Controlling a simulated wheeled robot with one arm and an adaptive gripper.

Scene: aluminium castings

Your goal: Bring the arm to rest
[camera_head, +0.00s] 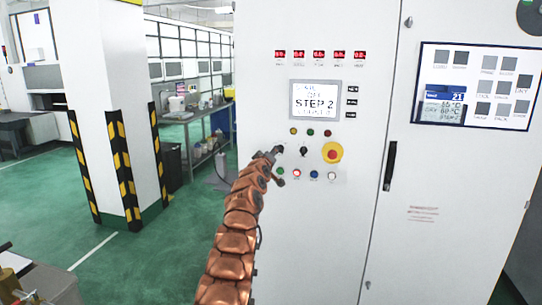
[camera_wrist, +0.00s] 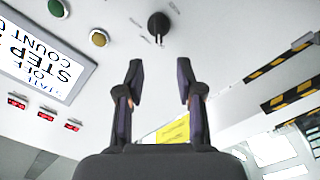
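My copper-coloured arm (camera_head: 232,235) reaches up from the bottom middle of the head view to the front of a white control cabinet (camera_head: 345,230). My gripper (camera_head: 281,166) is at its end, just left of the button panel. In the wrist view my gripper (camera_wrist: 160,75) has its two dark fingers well apart, with nothing between them. A black rotary knob (camera_wrist: 158,25) is on the panel beyond the fingertips, apart from them; in the head view the knob (camera_head: 303,151) is just right of the gripper.
The cabinet has a screen (camera_head: 315,101) reading "STEP 2", a red emergency stop (camera_head: 332,152), small buttons and a black door handle (camera_head: 390,165). A white pillar (camera_head: 117,150) with black-yellow guards stands left. Green floor (camera_head: 165,235) is open between pillar and cabinet.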

